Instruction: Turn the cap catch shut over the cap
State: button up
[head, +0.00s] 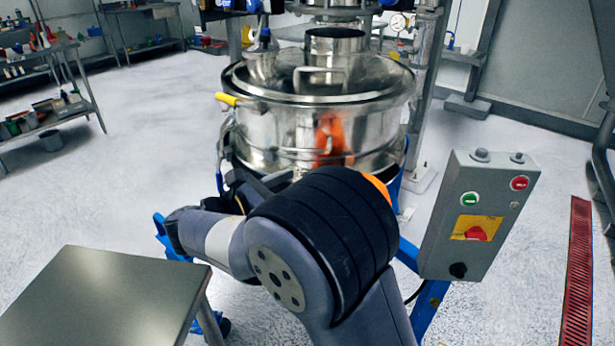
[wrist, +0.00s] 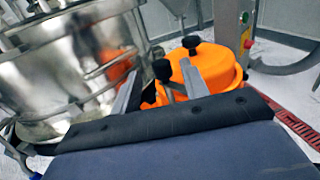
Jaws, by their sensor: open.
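The orange cap (wrist: 222,72) is in the wrist view, right of the steel sifter. In the head view only a sliver of the orange cap (head: 379,188) shows behind my arm. One black knob (wrist: 191,42) stands at the cap's upper edge. Another black knob (wrist: 162,69), on a dark stem, stands at its left side; I cannot tell for certain which is the catch. My gripper (wrist: 163,72) is open, with one grey finger on each side of the left knob. Contact cannot be told. My arm hides the gripper in the head view.
The steel sifter (head: 270,130) stands ahead, with a yellow-handled clamp (head: 228,99) on its rim. A grey control box (head: 475,215) is close on the right. A steel table (head: 100,295) is at the front left. Open floor lies left.

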jog(key=shift+x, duration=2.4)
grip_shut()
